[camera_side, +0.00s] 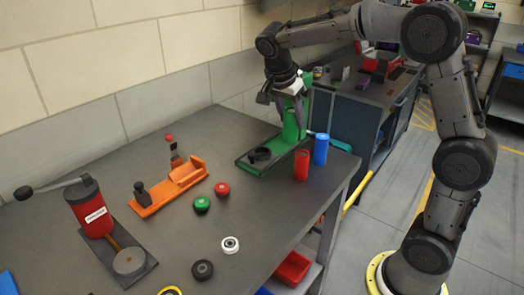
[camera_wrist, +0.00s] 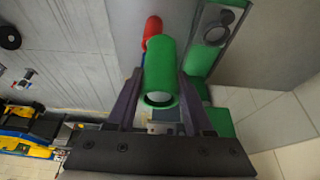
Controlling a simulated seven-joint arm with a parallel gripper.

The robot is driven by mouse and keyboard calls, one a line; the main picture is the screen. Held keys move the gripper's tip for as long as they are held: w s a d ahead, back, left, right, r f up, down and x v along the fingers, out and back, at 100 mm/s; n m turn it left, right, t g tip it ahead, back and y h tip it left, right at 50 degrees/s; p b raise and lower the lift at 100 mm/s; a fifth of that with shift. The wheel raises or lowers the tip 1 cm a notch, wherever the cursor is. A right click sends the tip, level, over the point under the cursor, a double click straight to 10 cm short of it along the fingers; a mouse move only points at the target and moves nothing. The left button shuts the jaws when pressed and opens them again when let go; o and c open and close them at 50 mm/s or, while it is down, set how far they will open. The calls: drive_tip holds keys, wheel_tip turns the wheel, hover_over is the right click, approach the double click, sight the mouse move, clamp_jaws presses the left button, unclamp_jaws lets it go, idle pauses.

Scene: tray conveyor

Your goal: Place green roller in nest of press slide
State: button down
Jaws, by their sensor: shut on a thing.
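A green roller (camera_side: 291,126) is held upright by my gripper (camera_side: 292,107). In the wrist view the same roller (camera_wrist: 162,65) sits between the two dark fingers (camera_wrist: 160,88). The press slide is a green base (camera_side: 247,168) with a dark round nest (camera_side: 262,154) on top. The held roller is to the right of the nest in the side view and does not stand in it. The nest also shows at the upper right of the wrist view (camera_wrist: 226,18). The gap under the roller is hard to judge.
A red roller (camera_side: 302,165) and a blue roller (camera_side: 321,150) stand close to the right of the slide. An orange fixture (camera_side: 160,202), a red hand press (camera_side: 92,213) and several small round caps occupy the left and front. Bare tabletop lies between.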

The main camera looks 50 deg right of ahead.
drive_tip(key=shift+w+d+f, duration=0.65)
drive_tip(key=shift+w+f, duration=1.45)
drive_tip(key=shift+w, duration=0.05)
drive_tip(key=shift+w+d+f, duration=0.6)
drive_tip(key=shift+w+f, duration=1.5)
drive_tip(key=shift+w+d+f, duration=0.65)
drive_tip(key=shift+w+f, duration=1.45)
drive_tip(key=shift+w, duration=0.05)
drive_tip(key=shift+f, duration=0.15)
drive_tip(key=shift+c, duration=1.4)
unclamp_jaws()
drive_tip(key=v, duration=1.2)
